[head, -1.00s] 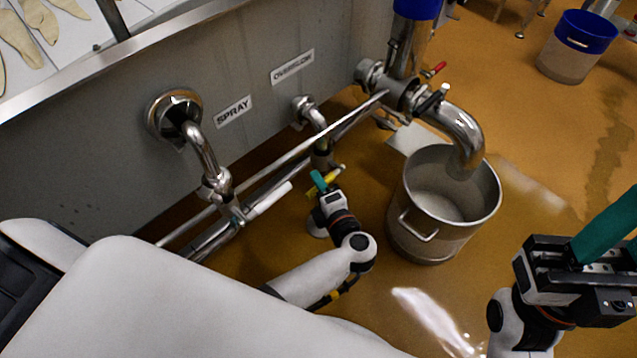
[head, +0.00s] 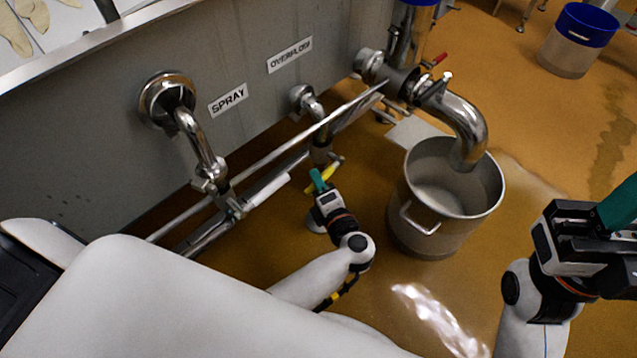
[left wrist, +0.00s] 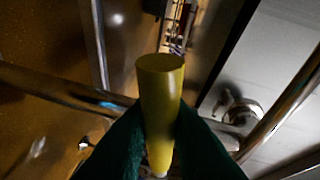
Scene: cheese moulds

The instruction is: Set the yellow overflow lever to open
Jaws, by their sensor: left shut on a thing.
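The yellow overflow lever (head: 335,161) sits low on the pipe below the OVERFLOW label (head: 290,55), beside the tank wall. My left gripper (head: 317,180), with teal fingers, is at the lever and partly hides it in the head view. In the left wrist view the lever (left wrist: 162,95) stands between the two teal fingers (left wrist: 160,150), which are shut on it. My right gripper (head: 610,215) is at the right edge, away from the lever. Its fingertips are cut off, so its opening does not show.
A steel pot (head: 440,205) stands right of my left gripper, under a bent outlet pipe (head: 465,120). The SPRAY pipe (head: 200,145) and a white handle (head: 267,192) are to the left. A long rail (head: 290,148) runs along the tank. A blue-rimmed bucket (head: 575,42) is far right.

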